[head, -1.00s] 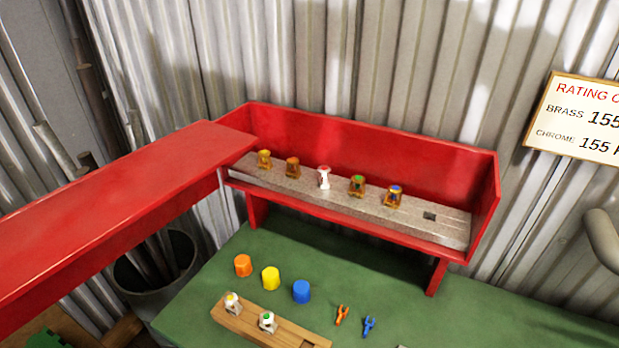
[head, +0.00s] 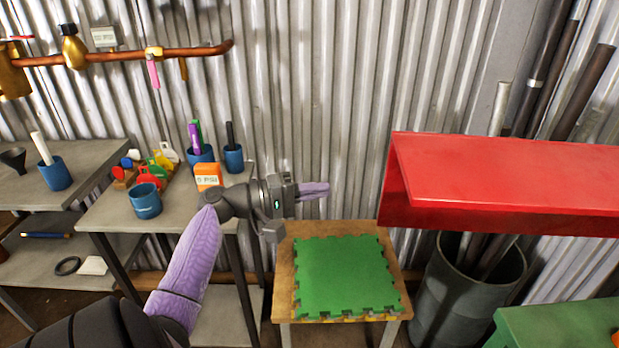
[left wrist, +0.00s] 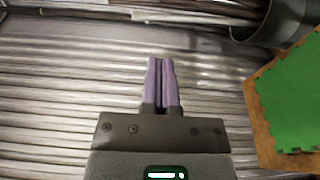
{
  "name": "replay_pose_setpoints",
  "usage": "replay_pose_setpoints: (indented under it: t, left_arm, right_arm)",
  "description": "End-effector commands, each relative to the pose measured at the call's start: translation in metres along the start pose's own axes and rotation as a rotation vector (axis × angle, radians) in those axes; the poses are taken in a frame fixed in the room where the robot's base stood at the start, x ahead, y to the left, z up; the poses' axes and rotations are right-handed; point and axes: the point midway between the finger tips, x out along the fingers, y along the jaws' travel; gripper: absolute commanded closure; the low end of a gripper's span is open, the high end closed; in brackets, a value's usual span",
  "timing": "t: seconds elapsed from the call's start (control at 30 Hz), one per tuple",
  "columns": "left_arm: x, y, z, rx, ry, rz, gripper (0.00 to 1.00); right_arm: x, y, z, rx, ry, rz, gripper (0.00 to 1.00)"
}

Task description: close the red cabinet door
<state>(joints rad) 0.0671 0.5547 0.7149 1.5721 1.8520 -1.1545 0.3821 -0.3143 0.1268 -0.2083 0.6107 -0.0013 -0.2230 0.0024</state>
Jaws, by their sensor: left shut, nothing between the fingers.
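The red cabinet door (head: 510,178) stands swung open at the right of the head view, a long red panel running out of the right edge. The cabinet's body is outside this view. My left gripper (head: 322,190) is left of the door's free end, with a clear gap between them in the picture. Its purple fingers are shut together and empty, also in the left wrist view (left wrist: 160,75). The door does not show in the left wrist view. My right gripper is not in view.
A low wooden stand (head: 284,255) with a green mat (head: 345,275) is below the gripper. A grey bin (head: 450,300) with pipes is under the door. A grey table (head: 105,215) with blue cups and an orange box is at left. Corrugated wall (head: 320,90) lies behind.

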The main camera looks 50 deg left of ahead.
Motion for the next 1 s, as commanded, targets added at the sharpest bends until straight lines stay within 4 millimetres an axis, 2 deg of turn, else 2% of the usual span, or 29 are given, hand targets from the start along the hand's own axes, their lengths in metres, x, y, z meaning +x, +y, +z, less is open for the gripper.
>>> replay_pose_setpoints:
  t: [0.13,0.4,0.5,0.7,1.0]
  left_arm:
    - [0.022,0.000,0.000,0.000,-0.001,0.002,1.00]
    - [0.082,-0.001,0.000,-0.002,0.000,0.001,1.00]
    - [0.099,-0.001,0.003,-0.001,0.000,-0.002,1.00]
    - [0.087,0.000,0.031,-0.002,0.001,-0.003,1.00]
    - [0.084,-0.002,0.038,-0.002,0.002,-0.003,1.00]
  right_arm:
    - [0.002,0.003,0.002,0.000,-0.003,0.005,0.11]
    - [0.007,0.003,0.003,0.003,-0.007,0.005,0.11]
    - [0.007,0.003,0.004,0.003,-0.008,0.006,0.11]
    - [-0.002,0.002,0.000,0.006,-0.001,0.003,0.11]
    - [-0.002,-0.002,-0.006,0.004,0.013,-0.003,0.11]
